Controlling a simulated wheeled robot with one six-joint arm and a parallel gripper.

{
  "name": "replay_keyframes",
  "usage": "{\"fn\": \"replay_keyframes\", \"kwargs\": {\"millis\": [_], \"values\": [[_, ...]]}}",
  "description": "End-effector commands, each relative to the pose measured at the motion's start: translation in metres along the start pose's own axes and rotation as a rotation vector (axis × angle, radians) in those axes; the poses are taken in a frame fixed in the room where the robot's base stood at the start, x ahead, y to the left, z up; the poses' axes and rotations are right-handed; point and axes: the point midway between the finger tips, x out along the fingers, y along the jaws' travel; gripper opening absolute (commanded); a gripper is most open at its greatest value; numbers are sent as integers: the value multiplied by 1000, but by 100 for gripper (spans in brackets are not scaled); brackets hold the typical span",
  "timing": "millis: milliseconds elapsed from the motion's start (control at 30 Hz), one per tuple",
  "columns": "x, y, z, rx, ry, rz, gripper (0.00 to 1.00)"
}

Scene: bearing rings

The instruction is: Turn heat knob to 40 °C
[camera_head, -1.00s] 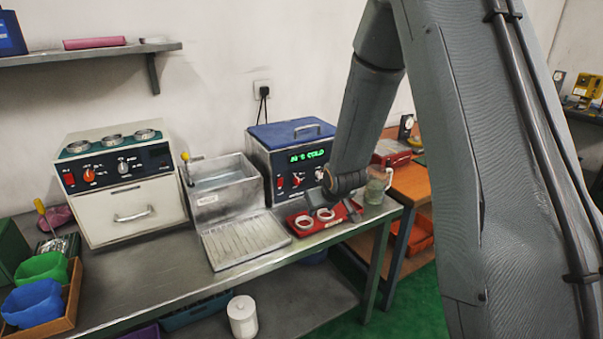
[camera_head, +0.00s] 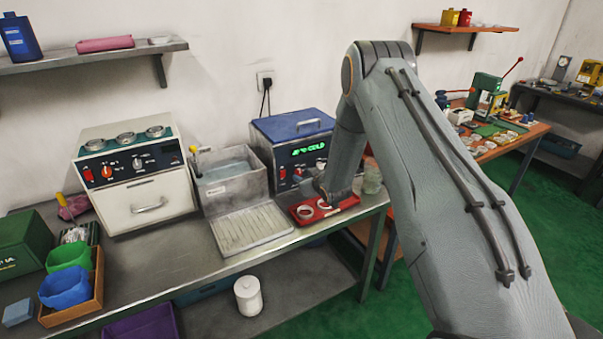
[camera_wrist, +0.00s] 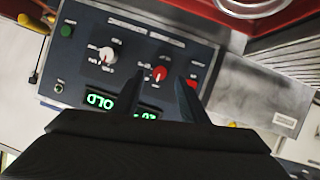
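The blue-lidded heater (camera_head: 293,128) stands on the steel bench, its dark front panel showing a green display (camera_head: 308,149) that seems to include "COLD". In the wrist view the panel is upside down, with a red knob (camera_wrist: 160,73) and a white-pointered knob (camera_wrist: 107,53). The labels are too blurred to say which is the heat knob. My gripper (camera_wrist: 163,78) is open and empty, its two dark fingers on either side of the red knob in the picture. I cannot tell whether they touch it. In the head view my arm hides part of the panel.
A red tray (camera_head: 305,217) with metal rings lies in front of the heater. A steel basin (camera_head: 232,178) stands to its left, then a white cabinet (camera_head: 148,201) with its own knobs. A glass jar (camera_head: 372,178) is at the right.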

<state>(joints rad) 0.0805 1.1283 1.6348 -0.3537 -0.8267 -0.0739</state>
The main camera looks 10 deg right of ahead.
Motion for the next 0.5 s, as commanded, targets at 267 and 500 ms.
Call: {"fn": "replay_keyframes", "kwargs": {"millis": [267,500], "values": [[28,0,0,1,-1,0,40],[33,0,0,1,-1,1,40]]}}
